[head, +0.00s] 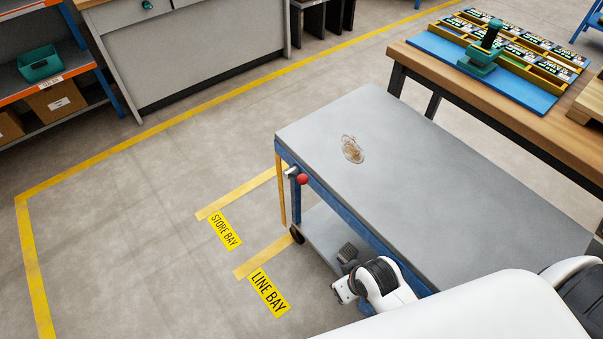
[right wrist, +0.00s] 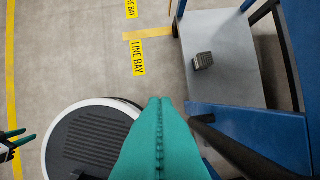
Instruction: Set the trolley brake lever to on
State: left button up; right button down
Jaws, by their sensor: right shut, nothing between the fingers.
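The trolley (head: 420,180) has a grey top and a blue frame. A lever with a red knob (head: 302,179) and a short metal stem sits at its near left corner, just below the top; I see no on or off marking. My right gripper (right wrist: 166,101) is shut and empty, its teal fingers together in the right wrist view. The lever does not show in that view. In the head view my white right arm is beside the trolley's near side. At the left edge of the right wrist view my left gripper (right wrist: 20,140) has its teal fingers apart, empty.
The lower shelf (right wrist: 225,35) holds a small dark ribbed block (right wrist: 203,61). Floor labels LINE BAY (head: 268,292) and STORE BAY (head: 225,231) lie left of the trolley on clear floor. A wooden bench (head: 480,85) stands behind, shelving (head: 60,95) at far left.

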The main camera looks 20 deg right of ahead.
jog(key=w+r+n+t+y, duration=0.1)
jog(key=w+r+t, duration=0.1)
jog(key=w+r, duration=0.4)
jog(key=n+t+y, duration=0.3)
jog(key=t+y, duration=0.1)
jog(key=t, duration=0.2)
send_near(302, 177)
jog(key=r, duration=0.1)
jog(key=w+a+r, duration=0.1)
jog(key=r, duration=0.1)
jog(key=w+a+r, duration=0.1)
jog(key=shift+w+r, duration=0.2)
jog(key=shift+r, duration=0.2)
jog(key=w+f, duration=0.2)
jog(key=w+a+f, duration=0.1)
jog(key=w+f, duration=0.1)
jog(key=w+a+f, duration=0.1)
jog(key=w+f, duration=0.1)
jog(key=shift+w+a+f, duration=0.1)
jog(key=shift+a+f, duration=0.1)
jog(key=shift+f, duration=0.2)
jog(key=shift+s+d+f, duration=0.2)
jog(key=shift+s+f, duration=0.05)
jog(key=shift+s, duration=0.05)
jog(key=shift+f, duration=0.1)
